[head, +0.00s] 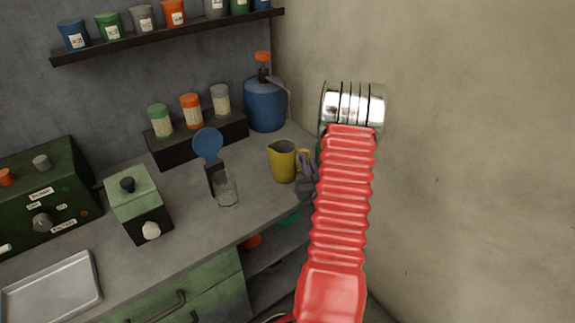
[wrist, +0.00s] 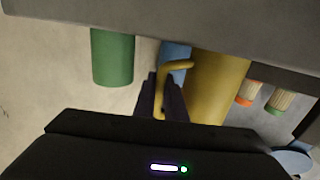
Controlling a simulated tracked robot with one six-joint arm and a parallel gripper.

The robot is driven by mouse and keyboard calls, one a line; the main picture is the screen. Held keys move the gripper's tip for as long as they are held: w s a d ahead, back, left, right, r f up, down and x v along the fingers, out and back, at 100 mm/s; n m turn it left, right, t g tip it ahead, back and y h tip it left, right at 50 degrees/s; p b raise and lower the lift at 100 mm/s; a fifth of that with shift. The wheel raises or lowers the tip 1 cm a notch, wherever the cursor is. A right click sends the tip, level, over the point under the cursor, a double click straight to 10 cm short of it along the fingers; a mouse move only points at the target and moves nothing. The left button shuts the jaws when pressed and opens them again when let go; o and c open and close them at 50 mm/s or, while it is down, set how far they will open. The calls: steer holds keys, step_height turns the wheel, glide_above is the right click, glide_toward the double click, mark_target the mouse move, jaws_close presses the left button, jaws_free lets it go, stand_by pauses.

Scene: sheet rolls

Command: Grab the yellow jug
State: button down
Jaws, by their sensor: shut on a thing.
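The yellow jug (head: 283,161) stands upright on the grey counter near its right end, with its handle to the right. My gripper (head: 306,165) is at the handle side of the jug, partly hidden behind my red arm. In the wrist view the yellow jug (wrist: 218,88) appears upside down, and the dark fingers of my gripper (wrist: 162,100) are closed around its handle (wrist: 176,68). I cannot see a gap between the jug and the counter.
A glass (head: 227,190) and a blue round-headed item (head: 208,145) stand left of the jug. A blue bottle (head: 265,105) stands behind it. A green cylinder (wrist: 112,57) shows beside the jug in the wrist view. The wall (head: 450,150) is close on the right.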

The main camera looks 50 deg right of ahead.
steer(key=shift+r, duration=0.3)
stand_by(0.5)
steer(key=shift+r, duration=4.75)
steer(key=shift+s, duration=0.1)
